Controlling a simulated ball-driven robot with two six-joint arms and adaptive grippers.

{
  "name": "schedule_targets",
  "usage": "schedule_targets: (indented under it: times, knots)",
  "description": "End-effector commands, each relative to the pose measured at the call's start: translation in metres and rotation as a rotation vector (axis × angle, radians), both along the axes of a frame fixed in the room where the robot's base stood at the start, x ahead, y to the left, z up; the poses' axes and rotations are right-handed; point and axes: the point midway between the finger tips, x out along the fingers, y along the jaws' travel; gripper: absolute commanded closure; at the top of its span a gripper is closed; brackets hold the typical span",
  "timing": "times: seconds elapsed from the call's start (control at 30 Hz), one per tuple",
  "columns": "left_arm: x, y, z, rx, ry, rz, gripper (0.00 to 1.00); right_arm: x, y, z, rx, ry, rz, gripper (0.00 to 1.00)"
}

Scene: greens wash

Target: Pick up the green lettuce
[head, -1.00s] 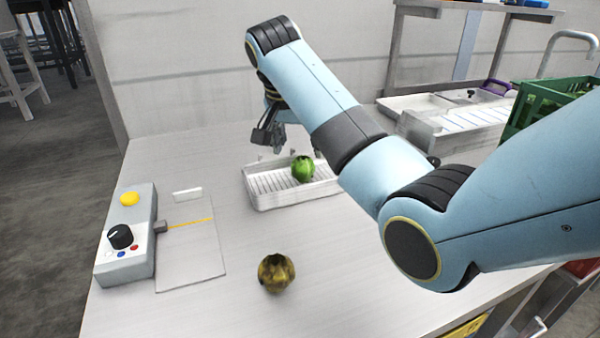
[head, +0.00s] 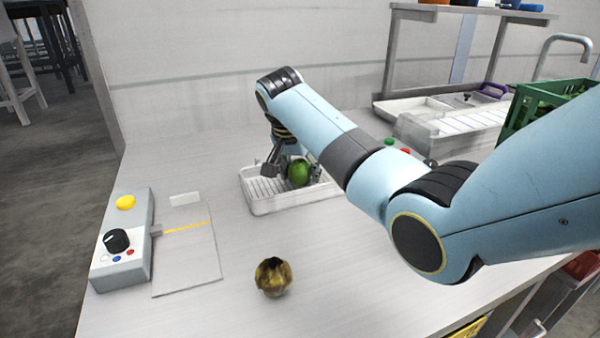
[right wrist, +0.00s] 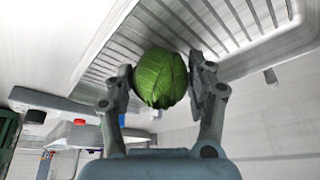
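The green lettuce (head: 299,172) sits in the white ribbed tray (head: 268,205) on the counter; it also shows in the right wrist view (right wrist: 161,78). My right gripper (head: 280,168) has come down to the lettuce in the tray. In the right wrist view the right gripper (right wrist: 161,88) has its two fingers spread, one on each side of the lettuce. The fingers are close to its sides; firm contact is not clear. My left gripper is not in view.
A brownish, wilted-looking head (head: 273,277) lies on the counter in front. A grey control box (head: 125,240) with a yellow button and black knob stands left, beside a flat plate (head: 186,255). A green crate (head: 540,105) and a sink (head: 450,120) are at right.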

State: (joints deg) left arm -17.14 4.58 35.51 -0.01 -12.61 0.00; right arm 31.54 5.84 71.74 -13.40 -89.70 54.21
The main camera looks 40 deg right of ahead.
Motion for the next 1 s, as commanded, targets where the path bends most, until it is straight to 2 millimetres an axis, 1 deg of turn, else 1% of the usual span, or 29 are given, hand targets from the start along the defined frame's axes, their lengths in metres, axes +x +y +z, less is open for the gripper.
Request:
schedule_targets:
  times: [0.03,0.2,0.27,0.3,0.5,0.63,0.77,0.87,0.9,1.0]
  knots:
    - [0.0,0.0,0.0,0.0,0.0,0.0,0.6,0.0,0.0,0.0,0.0,0.0,0.0,0.53]
    - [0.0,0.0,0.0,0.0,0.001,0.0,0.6,0.0,0.0,0.0,0.0,0.0,0.0,0.75]
    - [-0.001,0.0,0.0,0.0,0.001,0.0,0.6,0.0,0.0,0.0,0.0,0.0,0.0,0.83]
    - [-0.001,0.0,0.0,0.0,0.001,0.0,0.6,0.0,0.0,0.0,0.0,0.0,0.0,0.85]
    - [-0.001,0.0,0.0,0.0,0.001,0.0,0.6,0.0,0.0,0.002,0.0,0.0,0.0,0.85]
    - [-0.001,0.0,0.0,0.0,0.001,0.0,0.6,0.001,0.0,0.009,0.0,-0.001,0.0,0.85]
    - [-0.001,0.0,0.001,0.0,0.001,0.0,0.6,0.001,0.0,0.027,-0.001,-0.004,0.0,0.85]
    - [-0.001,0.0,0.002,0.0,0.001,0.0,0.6,0.001,-0.001,0.046,-0.002,-0.005,-0.001,0.85]
    - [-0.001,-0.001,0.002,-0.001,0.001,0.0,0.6,-0.006,-0.012,0.049,-0.005,-0.003,-0.004,0.85]
    - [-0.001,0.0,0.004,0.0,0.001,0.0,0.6,-0.019,-0.03,0.062,-0.006,-0.002,-0.003,0.85]
